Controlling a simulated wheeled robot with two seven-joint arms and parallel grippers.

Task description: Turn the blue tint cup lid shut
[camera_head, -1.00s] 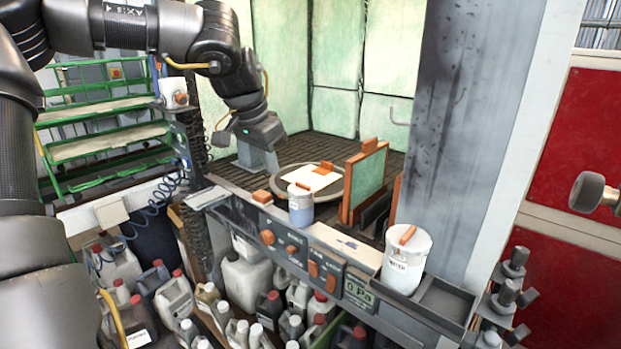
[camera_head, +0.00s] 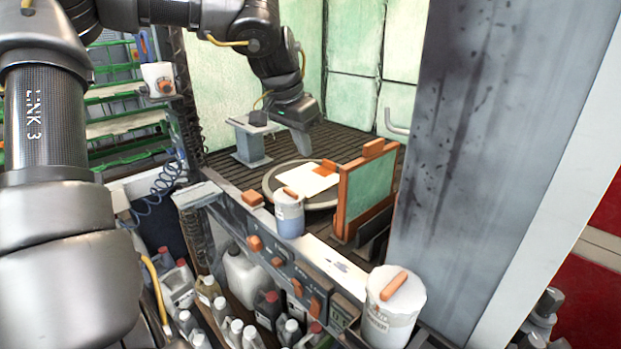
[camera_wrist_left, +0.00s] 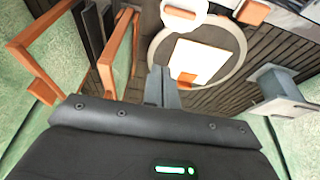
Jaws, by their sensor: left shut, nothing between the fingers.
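The blue tint cup (camera_head: 290,220) stands on the ledge at the front of the booth, its lower part blue and its upper part pale. Its white lid carries an orange bar grip (camera_head: 291,191). Whether the lid is turned fully shut cannot be told. My left gripper (camera_head: 304,148) is shut and empty, hanging above the booth floor behind the cup and apart from it. In the left wrist view the closed fingers (camera_wrist_left: 163,86) point toward the round turntable, and a white lid shows at the top edge (camera_wrist_left: 184,18). My right gripper is not in view.
A turntable (camera_head: 270,182) with a white panel lies behind the cup. An orange-framed green panel (camera_head: 366,190) stands to its right. A white bucket (camera_head: 390,325) is on the ledge at front right. A grey pedestal (camera_head: 251,150) stands left of the gripper. Several jugs sit below.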

